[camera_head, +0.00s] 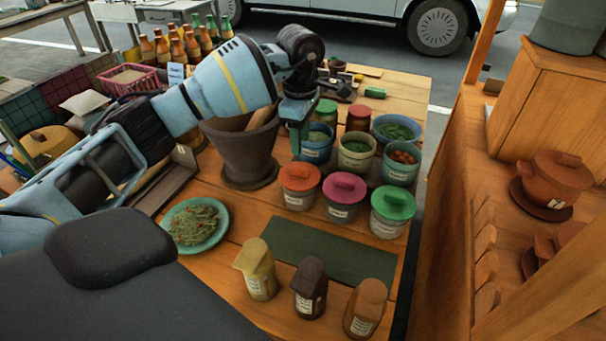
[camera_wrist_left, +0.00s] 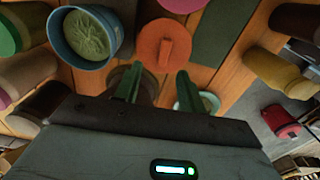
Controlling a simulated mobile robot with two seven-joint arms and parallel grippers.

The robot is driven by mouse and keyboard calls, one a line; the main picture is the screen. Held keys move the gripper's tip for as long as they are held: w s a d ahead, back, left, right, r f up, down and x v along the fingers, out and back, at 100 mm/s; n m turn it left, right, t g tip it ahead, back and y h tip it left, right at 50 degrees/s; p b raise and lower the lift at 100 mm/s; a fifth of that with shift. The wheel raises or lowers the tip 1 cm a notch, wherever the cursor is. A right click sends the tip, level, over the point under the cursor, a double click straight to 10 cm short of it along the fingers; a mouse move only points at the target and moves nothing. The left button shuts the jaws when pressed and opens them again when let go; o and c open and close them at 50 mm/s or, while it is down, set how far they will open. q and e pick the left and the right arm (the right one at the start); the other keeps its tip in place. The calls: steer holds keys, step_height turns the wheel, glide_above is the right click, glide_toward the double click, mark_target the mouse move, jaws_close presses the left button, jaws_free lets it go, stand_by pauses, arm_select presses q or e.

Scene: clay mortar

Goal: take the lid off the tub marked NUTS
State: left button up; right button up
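Three lidded tubs stand in a row on the wooden table: one with an orange lid (camera_head: 299,178), one with a pink lid (camera_head: 345,187), one with a green lid (camera_head: 393,203). Their labels are too small to read, so I cannot tell which says NUTS. My left gripper (camera_head: 298,150) points down just behind and above the orange-lidded tub. In the left wrist view, its two fingers (camera_wrist_left: 157,82) are apart with nothing held between them. The orange lid (camera_wrist_left: 165,45) with its raised handle lies just beyond the fingertips, apart from them. My right gripper is not in view.
Open tubs (camera_head: 355,154) and a large clay mortar (camera_head: 240,150) stand close around the left gripper. A teal plate of herbs (camera_head: 195,224) is at the left. A green mat (camera_head: 332,252) and several jars (camera_head: 310,285) are in front. A wooden shelf (camera_head: 450,230) borders the right.

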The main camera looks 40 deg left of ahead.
mark_target(300, 168)
arm_select(q)
steer(key=shift+f, duration=1.2)
steer(key=shift+s+d+f+p, duration=0.1)
steer(key=shift+s+f+p, duration=0.1)
steer(key=shift+f, duration=1.1)
steer(key=shift+s+f+p, duration=0.15)
steer(key=shift+f, duration=1.1)
jaws_close()
